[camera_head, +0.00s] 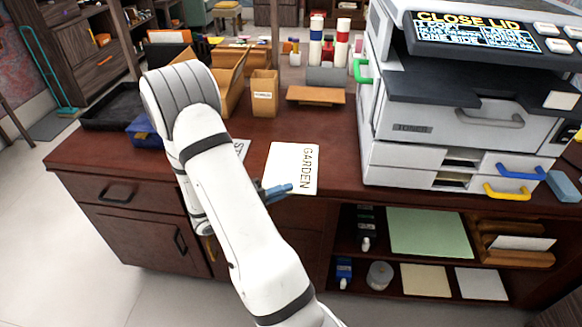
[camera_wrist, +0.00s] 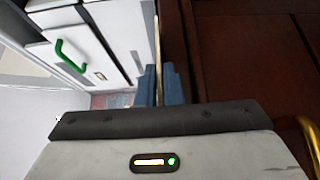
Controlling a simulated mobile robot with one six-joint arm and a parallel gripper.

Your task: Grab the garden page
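The garden page (camera_head: 284,165) is a cream sheet with "GARDEN" lettered along it, near the front edge of the desk (camera_head: 345,180). My gripper (camera_head: 274,190) has blue fingers and is at the page's front left corner. In the wrist view, a thin pale sheet edge (camera_wrist: 157,45), seen edge-on, runs between the two blue fingers (camera_wrist: 161,85). The fingers are close together on either side of it, with little gap. My arm hides part of the desk to the left of the page.
Another lettered page (camera_head: 241,148) is partly behind my arm. The printer (camera_head: 445,120) stands on the right, with its green handle (camera_wrist: 72,58) in the wrist view. Open shelves (camera_head: 385,262) are below.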

